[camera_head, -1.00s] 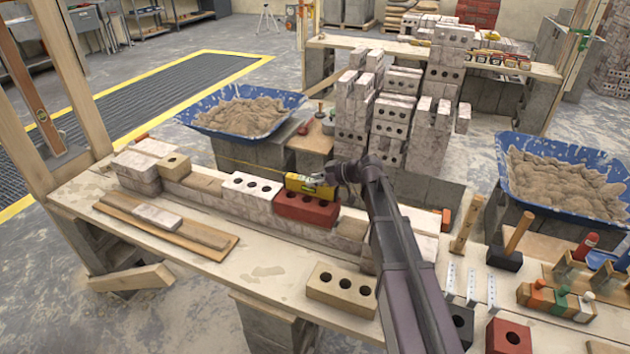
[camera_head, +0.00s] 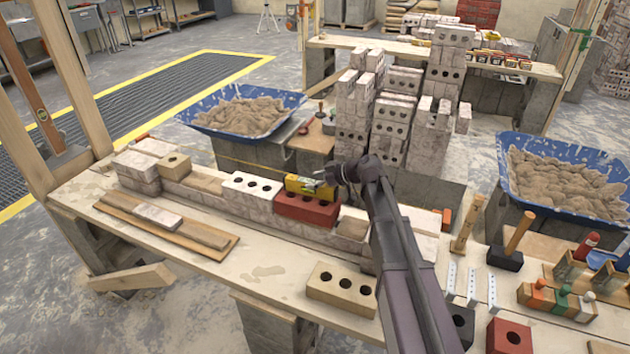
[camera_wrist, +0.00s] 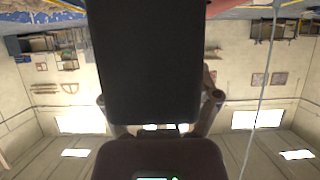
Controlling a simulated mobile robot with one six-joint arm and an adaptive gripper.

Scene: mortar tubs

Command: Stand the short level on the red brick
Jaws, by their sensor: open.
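The short level (camera_head: 298,184) is yellow and rests on top of the red brick (camera_head: 306,209), along its length, in the head view. The red brick is on the wall course on the workbench. My gripper (camera_head: 322,177) is open at the level's right end, close to it. I cannot tell whether a finger still touches the level. My gripper hides part of the level's right end. In the wrist view a large dark part of my gripper (camera_wrist: 145,60) fills the middle, and the level is not recognisable there.
A white brick (camera_head: 251,186) stands left of the red one and a tan brick (camera_head: 174,166) farther left. Another tan brick (camera_head: 342,289) lies at the bench front. Blue mortar tubs (camera_head: 290,98) stand behind and at right (camera_head: 505,165). A brick stack (camera_head: 352,110) rises behind my arm.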

